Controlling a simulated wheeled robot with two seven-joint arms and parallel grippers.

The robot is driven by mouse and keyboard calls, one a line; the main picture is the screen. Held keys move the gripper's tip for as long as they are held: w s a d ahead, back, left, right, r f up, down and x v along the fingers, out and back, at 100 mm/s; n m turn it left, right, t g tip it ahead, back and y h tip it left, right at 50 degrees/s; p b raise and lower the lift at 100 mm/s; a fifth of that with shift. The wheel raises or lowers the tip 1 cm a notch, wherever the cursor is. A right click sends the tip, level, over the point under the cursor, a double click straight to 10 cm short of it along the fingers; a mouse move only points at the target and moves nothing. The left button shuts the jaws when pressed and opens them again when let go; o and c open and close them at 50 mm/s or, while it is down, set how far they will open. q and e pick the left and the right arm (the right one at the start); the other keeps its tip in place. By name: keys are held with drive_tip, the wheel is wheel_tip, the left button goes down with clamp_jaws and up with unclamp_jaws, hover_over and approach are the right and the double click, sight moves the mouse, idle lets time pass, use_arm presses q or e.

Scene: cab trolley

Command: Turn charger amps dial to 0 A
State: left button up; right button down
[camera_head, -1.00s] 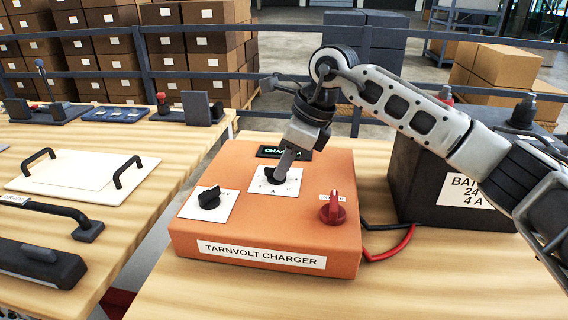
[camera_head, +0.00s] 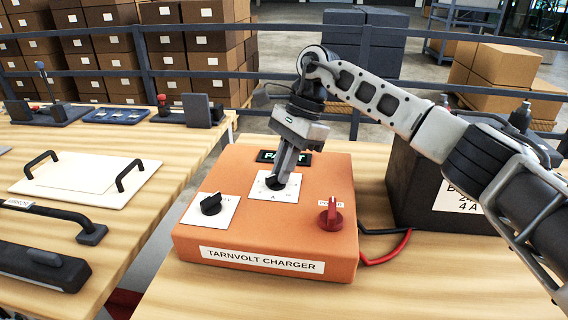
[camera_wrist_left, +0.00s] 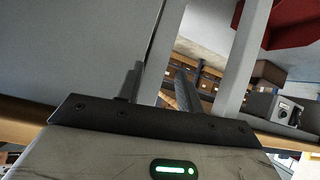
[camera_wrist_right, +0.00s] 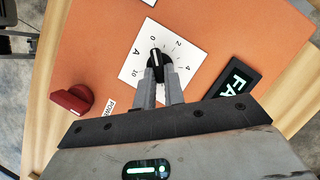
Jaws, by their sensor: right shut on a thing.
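The orange Tarnvolt charger (camera_head: 330,215) stands on the wooden table. Its amps dial (camera_wrist_right: 157,56) is a black knob on a white plate (camera_wrist_right: 134,62) marked 0, 2, 4, 10 and A. My right gripper (camera_head: 277,180) is shut on this knob from above; its fingers also show in the right wrist view (camera_wrist_right: 160,78). The knob's white line points at or close to the 0. In the head view the fingers hide much of the knob. My left gripper (camera_wrist_left: 160,85) shows only in the left wrist view, its fingers apart and empty.
The charger also has another black knob (camera_head: 211,204), a red power knob (camera_head: 331,214) and a display (camera_head: 268,157) with green letters starting FA, partly hidden. A dark battery (camera_head: 410,190) stands to the right, with red and black cables. A white handled panel (camera_head: 70,178) lies on the left table.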

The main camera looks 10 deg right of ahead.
drive_tip(key=shift+w+r+n, duration=0.1)
drive_tip(key=shift+r+n, duration=0.05)
drive_tip(key=shift+n, duration=0.25)
drive_tip(key=c, duration=1.5)
unclamp_jaws()
drive_tip(key=p+v, duration=0.2)
drive_tip(key=v, duration=1.3)
drive_tip(key=shift+w+r, duration=0.15)
drive_tip(key=shift+r, duration=0.25)
